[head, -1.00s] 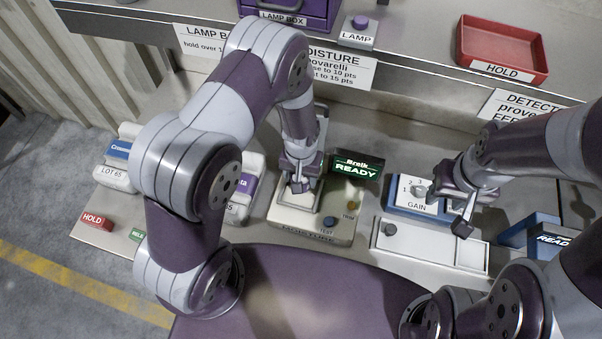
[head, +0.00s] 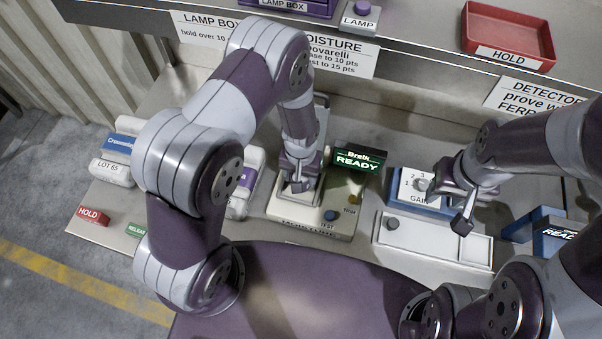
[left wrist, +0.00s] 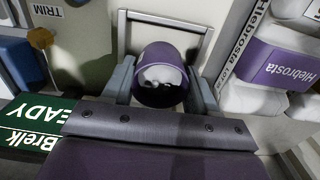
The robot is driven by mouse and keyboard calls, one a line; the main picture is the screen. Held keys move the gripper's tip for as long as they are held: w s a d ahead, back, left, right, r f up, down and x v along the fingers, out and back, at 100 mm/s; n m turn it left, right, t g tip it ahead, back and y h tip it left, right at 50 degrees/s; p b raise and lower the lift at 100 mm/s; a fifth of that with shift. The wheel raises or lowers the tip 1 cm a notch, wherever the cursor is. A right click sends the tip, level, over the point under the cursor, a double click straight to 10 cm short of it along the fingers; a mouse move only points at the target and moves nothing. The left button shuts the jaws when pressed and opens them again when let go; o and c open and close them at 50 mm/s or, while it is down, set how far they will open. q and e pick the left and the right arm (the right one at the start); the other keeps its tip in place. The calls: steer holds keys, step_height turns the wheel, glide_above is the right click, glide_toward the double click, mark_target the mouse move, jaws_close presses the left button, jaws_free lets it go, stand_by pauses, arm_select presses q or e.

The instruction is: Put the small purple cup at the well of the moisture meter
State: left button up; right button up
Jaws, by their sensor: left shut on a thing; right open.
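The small purple cup (left wrist: 161,76) shows in the left wrist view, with a pale, shiny inside. My left gripper (head: 297,186) is shut on the cup, one finger on each side of it, over the moisture meter. In the head view the gripper hides the cup. The moisture meter (head: 285,210) is a cream box with a blue TEST button, a TRIM knob and a lit display (head: 358,160) reading "Brelk READY". A metal frame shows around the cup; I cannot tell whether the cup touches the well. My right gripper (head: 462,212) is open beside the GAIN box.
White sacks with blue (head: 122,146) and purple labels stand left of the meter. The GAIN box (head: 405,205) and a white tray (head: 476,248) lie to the right. A red HOLD tray (head: 508,40) sits on the shelf. Red HOLD and green RELEASE blocks lie front left.

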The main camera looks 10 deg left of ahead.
arm_select(q)
steer(key=shift+f, duration=0.2)
stand_by(0.3)
steer(key=shift+f+b, duration=0.4)
steer(key=shift+b, duration=0.05)
steer(key=o, duration=1.2)
step_height(320, 180, up, 13)
steer(key=b, duration=0.2)
steer(key=shift+f+b, duration=0.15)
steer(key=shift+b, duration=0.15)
steer(key=shift+w, duration=0.1)
